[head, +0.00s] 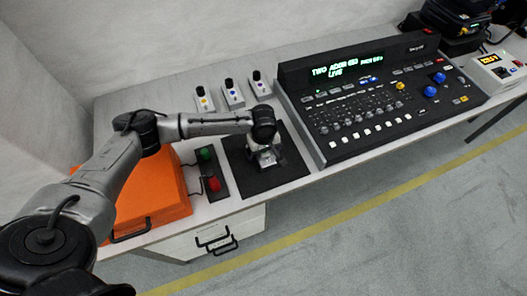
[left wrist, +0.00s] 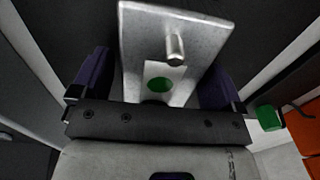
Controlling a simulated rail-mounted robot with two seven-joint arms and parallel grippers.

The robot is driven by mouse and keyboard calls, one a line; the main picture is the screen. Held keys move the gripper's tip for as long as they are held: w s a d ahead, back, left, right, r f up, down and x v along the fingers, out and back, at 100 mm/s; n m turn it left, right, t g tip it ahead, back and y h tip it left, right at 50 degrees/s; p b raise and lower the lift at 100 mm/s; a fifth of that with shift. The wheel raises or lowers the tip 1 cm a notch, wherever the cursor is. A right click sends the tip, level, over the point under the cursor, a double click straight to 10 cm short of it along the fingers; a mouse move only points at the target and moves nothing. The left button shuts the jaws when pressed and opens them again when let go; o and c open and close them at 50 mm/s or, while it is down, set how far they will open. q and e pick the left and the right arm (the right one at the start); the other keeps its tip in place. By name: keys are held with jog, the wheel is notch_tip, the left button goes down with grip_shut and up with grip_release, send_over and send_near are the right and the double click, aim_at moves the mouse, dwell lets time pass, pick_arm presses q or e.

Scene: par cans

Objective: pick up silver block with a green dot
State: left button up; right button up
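The silver block (head: 266,157) stands on the black mat, mostly hidden under my left gripper in the head view. In the left wrist view the silver block (left wrist: 205,42) is close up, with a short metal peg on its face. Its green dot (left wrist: 159,85) sits on a pale patch below the peg. My left gripper (left wrist: 155,80) has its two dark fingers set wide apart, one on each side of the block. A narrow gap seems to show beside the block, so the fingers look open around it. My right gripper is in neither view.
The black mat (head: 290,181) lies between a control box with green and red buttons (head: 212,184) and a large lighting console (head: 372,97). Several small switch boxes (head: 232,95) stand behind. An orange case (head: 165,193) is at left. The table's front edge is near.

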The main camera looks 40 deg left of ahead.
pick_arm(q)
jog(key=c, duration=1.2)
